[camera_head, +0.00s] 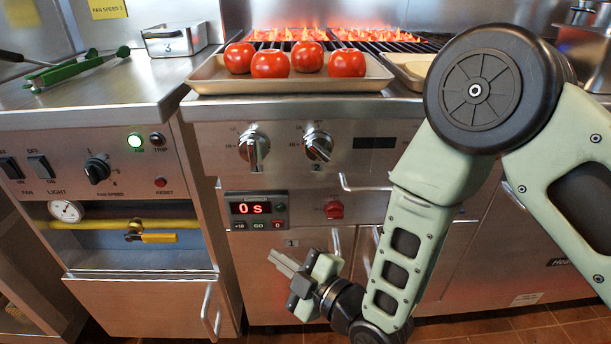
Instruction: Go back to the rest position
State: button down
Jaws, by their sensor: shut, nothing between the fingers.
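My gripper (288,270) is shut and empty. It hangs low in front of the grill's lower doors, below the timer panel, at the end of my bent arm, which fills the right side of the view. It points up and to the left and looks apart from the cabinet front. The char grill (395,47) burns with flames at the back. Several red tomatoes (270,63) sit on a beige tray (290,86) at the grill's front edge.
The timer (253,208) reads 0 s. Knobs (254,147) and a door handle (360,186) stick out of the grill front. The floor shows along the bottom right.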

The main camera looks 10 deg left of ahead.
jog(key=s+d+r+m+g+h, duration=0.1)
jog(key=d+r+m+g+h, duration=0.3)
jog(key=d+r+m+h, duration=0.35)
jog(key=s+d+r+m+g+h, duration=0.2)
jog(key=s+d+m+h, duration=0.1)
jog(key=s+d, duration=0.5)
jog(key=s+d+r+m+g+h, duration=0.35)
jog(key=s+d, duration=0.25)
jog(key=d, duration=0.5)
notch_tip(320, 180, up, 26)
jog(key=p, duration=2.6)
jog(key=shift+s+f+t, duration=0.15)
jog(key=shift+t, duration=0.2)
